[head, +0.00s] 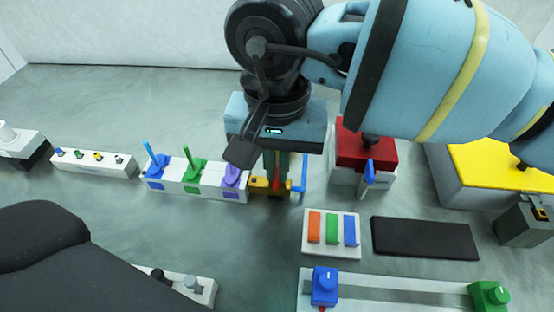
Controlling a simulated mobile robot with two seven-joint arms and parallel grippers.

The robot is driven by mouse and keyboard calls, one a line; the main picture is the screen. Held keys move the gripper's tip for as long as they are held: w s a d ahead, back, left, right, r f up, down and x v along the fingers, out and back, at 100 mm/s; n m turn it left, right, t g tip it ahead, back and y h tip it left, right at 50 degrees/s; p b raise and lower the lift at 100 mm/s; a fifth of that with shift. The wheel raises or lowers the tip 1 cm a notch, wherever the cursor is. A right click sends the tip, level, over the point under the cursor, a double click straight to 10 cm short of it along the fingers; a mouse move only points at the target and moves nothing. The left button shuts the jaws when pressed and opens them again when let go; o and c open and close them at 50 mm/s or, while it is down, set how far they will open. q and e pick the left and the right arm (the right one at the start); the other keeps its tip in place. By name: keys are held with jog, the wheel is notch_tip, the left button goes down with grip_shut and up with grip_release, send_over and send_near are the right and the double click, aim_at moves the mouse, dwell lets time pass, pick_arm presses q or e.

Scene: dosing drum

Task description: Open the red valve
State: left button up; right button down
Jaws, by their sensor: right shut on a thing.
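The red valve (277,184) shows only as a small red part on a yellow valve body, just right of the lever block. My right gripper (277,172) points down from above and is shut on it. The fingers and the gripper body hide most of the red valve, so its angle cannot be told. A blue handle (303,173) stands close to the right of the fingers, on the same yellow fitting. My left gripper is not in view.
A lever block (210,192) with blue, green and purple levers stands close on the left. A red-topped box (352,145) stands right of the gripper. In front are a three-button panel (318,249), a black pad (425,238) and a slider base (400,302) with blue and green knobs.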

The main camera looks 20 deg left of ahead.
jog(key=shift+m, duration=0.3)
jog(key=m+p, duration=0.1)
jog(key=m, duration=0.2)
jog(key=shift+d+r+m, duration=0.1)
jog(key=shift+m, duration=0.2)
jog(key=m+p, duration=0.1)
jog(key=m, duration=0.3)
jog(key=shift+m, duration=0.3)
jog(key=m, duration=0.3)
jog(key=shift+d+m+p, duration=0.1)
jog(key=shift+m+p, duration=0.2)
jog(key=shift+p, duration=0.1)
jog(key=m+p, duration=0.1)
jog(key=m, duration=0.4)
jog(key=shift+s+d, duration=0.1)
jog(key=shift+m, duration=0.4)
jog(key=c, duration=1.6)
grip_release()
